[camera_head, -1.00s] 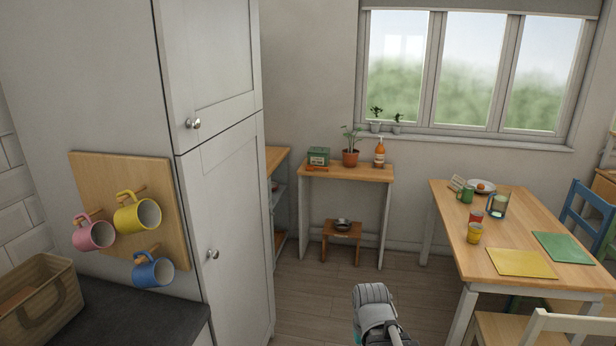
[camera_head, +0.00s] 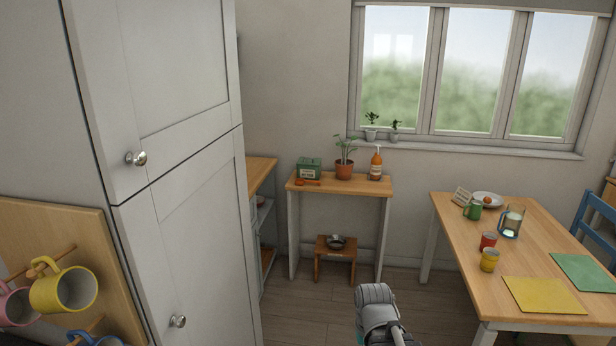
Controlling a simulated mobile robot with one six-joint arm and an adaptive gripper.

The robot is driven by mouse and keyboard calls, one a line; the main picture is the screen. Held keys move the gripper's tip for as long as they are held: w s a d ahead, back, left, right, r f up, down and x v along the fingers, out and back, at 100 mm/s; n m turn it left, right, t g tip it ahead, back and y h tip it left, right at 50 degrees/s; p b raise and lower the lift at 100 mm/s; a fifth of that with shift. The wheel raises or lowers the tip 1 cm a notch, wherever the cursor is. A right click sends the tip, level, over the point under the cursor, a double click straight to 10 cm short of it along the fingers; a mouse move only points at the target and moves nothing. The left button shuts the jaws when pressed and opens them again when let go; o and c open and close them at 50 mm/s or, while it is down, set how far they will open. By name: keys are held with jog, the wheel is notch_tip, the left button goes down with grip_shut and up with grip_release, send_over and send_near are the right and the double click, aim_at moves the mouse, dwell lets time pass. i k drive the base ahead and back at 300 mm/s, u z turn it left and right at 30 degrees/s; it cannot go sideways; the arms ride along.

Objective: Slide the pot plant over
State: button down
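A pot plant (camera_head: 344,170) in a terracotta pot, with thin green leaves, stands upright on a narrow wooden side table (camera_head: 340,187) against the far wall. A green box (camera_head: 308,168) is to its left and an orange pump bottle (camera_head: 376,163) to its right. Two smaller plants in grey pots (camera_head: 371,134) stand on the windowsill behind. Part of my grey arm shows at the bottom centre, well short of the side table. My gripper's fingers are not visible.
A tall white cupboard (camera_head: 190,230) fills the left side. A dining table (camera_head: 450,222) with cups, a plate and mats stands at the right. A small stool (camera_head: 336,262) with a bowl is under the side table. Wooden floor (camera_head: 300,315) is clear between.

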aim_at(344, 167)
jog(key=i, duration=3.95)
jog(key=u, duration=0.15)
